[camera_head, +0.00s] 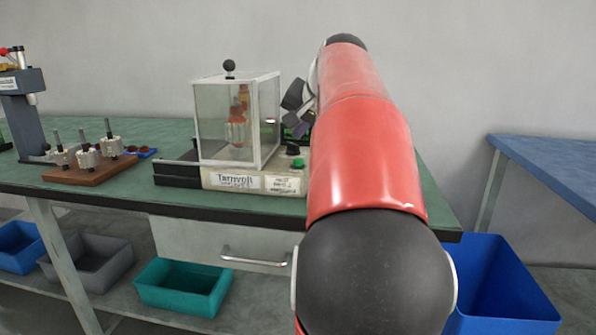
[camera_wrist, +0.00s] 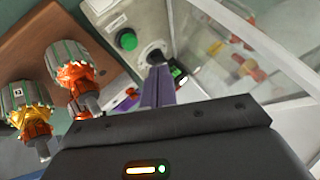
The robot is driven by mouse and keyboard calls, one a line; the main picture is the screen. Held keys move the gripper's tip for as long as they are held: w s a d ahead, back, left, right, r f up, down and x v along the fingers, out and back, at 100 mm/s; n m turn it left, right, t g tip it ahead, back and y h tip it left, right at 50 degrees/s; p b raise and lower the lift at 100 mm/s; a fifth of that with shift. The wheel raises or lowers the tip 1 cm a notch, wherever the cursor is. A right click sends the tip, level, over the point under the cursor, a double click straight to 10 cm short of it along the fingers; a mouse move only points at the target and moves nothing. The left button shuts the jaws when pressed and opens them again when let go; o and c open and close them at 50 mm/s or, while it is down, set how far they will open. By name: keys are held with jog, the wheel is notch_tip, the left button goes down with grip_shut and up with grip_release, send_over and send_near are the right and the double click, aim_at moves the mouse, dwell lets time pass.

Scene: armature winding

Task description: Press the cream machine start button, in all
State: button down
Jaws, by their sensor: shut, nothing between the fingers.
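The cream machine (camera_head: 215,178) stands on the bench with a clear guard box (camera_head: 215,125) closed over its top. Its round green button (camera_head: 298,163) is on the right end of the cream base, beside a black knob (camera_head: 293,150). The green button (camera_wrist: 127,40) and the dark knob (camera_wrist: 155,55) also show in the wrist view. My gripper (camera_wrist: 159,70) is shut and empty. Its fingertips appear over or near the knob, with the green button up and to the left, apart from them.
In the wrist view, two copper-wound armatures (camera_wrist: 75,75) sit left of my fingers by a brown board (camera_wrist: 45,42). The guard wall (camera_wrist: 240,40) is close on the right. A wooden board (camera_head: 95,172) with several bare armatures lies left of the machine.

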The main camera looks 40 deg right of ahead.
aim_at(298, 162)
jog(key=shift+f+b, duration=0.85)
jog(key=shift+f, duration=0.75)
dwell(0.8)
jog(key=shift+f, duration=0.4)
